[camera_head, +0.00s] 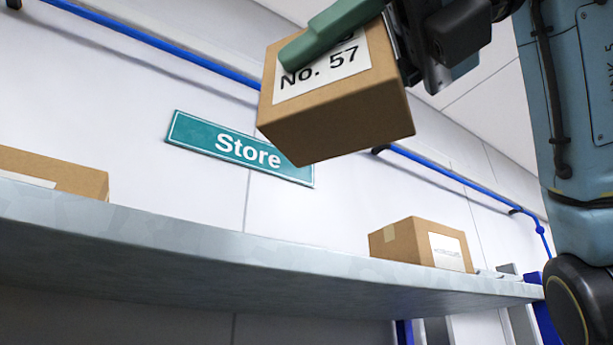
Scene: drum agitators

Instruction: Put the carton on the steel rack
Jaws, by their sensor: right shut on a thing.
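The carton (345,125) is a brown box with a white label reading "No. 57". It hangs tilted in the air at the upper middle, in front of the wall. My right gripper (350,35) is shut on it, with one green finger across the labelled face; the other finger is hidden. The steel rack's grey shelf (220,255) runs across the view below the carton, and the carton appears higher than the shelf edge. The shelf's top surface is mostly hidden from this low angle. My left gripper is not in view.
A brown box (405,243) with a white label stands on the shelf at the right. Another box (70,175) stands at the far left. The shelf edge between them looks clear. A green "Store" sign (240,149) and a blue pipe (190,58) are on the wall behind.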

